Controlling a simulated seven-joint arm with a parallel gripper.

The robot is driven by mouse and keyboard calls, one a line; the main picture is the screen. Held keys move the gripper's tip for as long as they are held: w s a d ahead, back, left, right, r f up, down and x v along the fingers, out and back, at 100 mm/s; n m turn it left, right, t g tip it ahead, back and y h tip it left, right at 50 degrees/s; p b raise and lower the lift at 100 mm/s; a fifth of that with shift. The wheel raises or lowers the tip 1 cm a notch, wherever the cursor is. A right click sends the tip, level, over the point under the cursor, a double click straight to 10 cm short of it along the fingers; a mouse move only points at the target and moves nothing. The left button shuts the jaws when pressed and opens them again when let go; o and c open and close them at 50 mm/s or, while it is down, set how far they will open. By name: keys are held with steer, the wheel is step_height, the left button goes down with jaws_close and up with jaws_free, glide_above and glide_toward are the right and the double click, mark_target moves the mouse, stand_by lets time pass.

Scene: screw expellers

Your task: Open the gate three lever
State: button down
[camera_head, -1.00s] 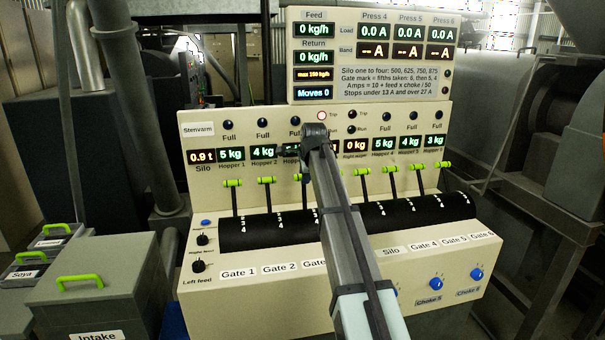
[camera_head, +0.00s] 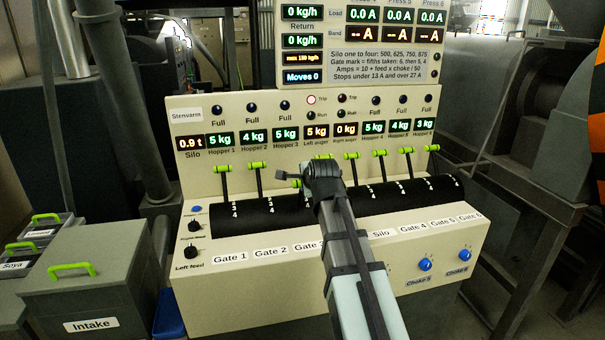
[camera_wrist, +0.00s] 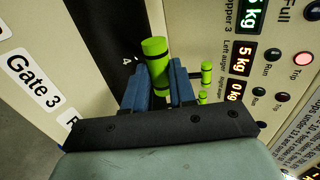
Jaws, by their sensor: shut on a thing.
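The gate three lever has a green grip (camera_wrist: 155,60), which sits between the two blue fingers of my gripper (camera_wrist: 158,88) in the wrist view. My gripper (camera_head: 300,178) is shut on it. In the head view the gripper covers most of this lever, and only bits of green show at its left. These bits lie lower than the neighbouring grips, so the lever appears tilted down toward the front. The Gate 3 label (camera_head: 308,245) is on the front panel; it also shows in the wrist view (camera_wrist: 34,80).
The gate one lever (camera_head: 223,168) and gate two lever (camera_head: 257,165) stand close at the left. Several more green-gripped levers stand to the right. Displays (camera_head: 316,131) line the panel behind. An Intake box (camera_head: 90,290) stands at the lower left.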

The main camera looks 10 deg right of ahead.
steer(key=shift+s+f, duration=1.75)
steer(key=shift+s, duration=0.1)
steer(key=shift+s+f, duration=0.1)
steer(key=c, duration=1)
jaws_free()
steer(key=shift+o, duration=0.4)
steer(key=shift+r, duration=0.25)
steer(key=v, duration=1.1)
steer(key=shift+r, duration=0.4)
steer(key=shift+s, duration=0.1)
